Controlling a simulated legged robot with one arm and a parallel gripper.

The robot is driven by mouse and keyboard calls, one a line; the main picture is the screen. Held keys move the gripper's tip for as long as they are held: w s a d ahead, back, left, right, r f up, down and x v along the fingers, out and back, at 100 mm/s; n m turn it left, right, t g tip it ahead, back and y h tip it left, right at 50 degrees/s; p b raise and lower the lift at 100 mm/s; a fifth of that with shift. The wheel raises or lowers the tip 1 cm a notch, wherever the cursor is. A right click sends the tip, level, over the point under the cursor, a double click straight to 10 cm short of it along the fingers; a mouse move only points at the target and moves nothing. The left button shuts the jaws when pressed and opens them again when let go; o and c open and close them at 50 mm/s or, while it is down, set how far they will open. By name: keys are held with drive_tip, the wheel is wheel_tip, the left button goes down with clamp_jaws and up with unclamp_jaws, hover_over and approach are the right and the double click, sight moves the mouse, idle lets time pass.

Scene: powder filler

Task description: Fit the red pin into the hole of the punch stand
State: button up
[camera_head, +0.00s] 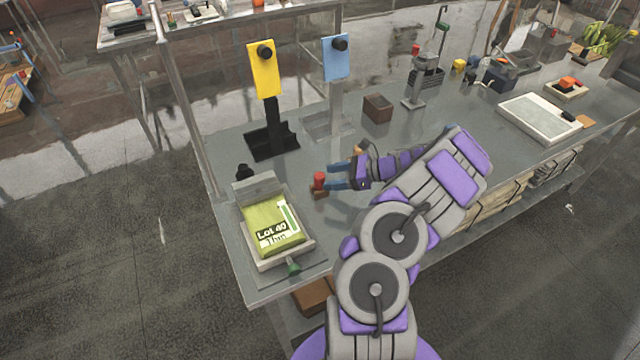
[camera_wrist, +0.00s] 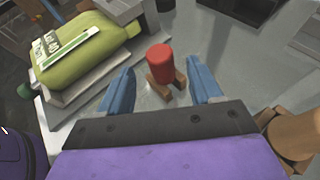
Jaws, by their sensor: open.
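The red pin (camera_head: 319,179) stands upright in a small brown holder (camera_head: 318,194) on the bench, right of the green bag. In the wrist view the pin (camera_wrist: 160,62) is ahead of my gripper, centred between its blue fingers, with the brown holder (camera_wrist: 154,88) at its foot. My gripper (camera_head: 333,178) is open and empty, its fingertips close to the pin. It also shows in the wrist view (camera_wrist: 159,75); contact is not clear. A grey upright stand (camera_head: 414,90) with a red top, farther back, looks like the punch stand. Its hole cannot be made out.
A green bag (camera_head: 270,222) lies on a tray at the left front. Yellow (camera_head: 263,75) and blue (camera_head: 337,62) panels stand on posts behind. A brown block (camera_head: 377,108) sits left of the grey stand. A white tray (camera_head: 535,120) is at right. Some benchtop between is clear.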

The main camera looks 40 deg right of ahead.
sight(316, 180)
drive_tip(key=shift+w+a+f, duration=0.15)
drive_tip(key=shift+w+f, duration=0.1)
drive_tip(key=shift+w, duration=0.05)
drive_tip(key=shift+x, duration=0.75)
drive_tip(key=b+x, duration=0.1)
drive_tip(key=x, duration=0.2)
drive_tip(key=shift+w+a+f+b, duration=0.2)
drive_tip(key=shift+f+b, duration=0.05)
drive_tip(key=shift+b, duration=0.15)
drive_tip(key=shift+w+f, duration=0.1)
drive_tip(key=shift+w, duration=0.2)
drive_tip(key=shift+c, duration=0.3)
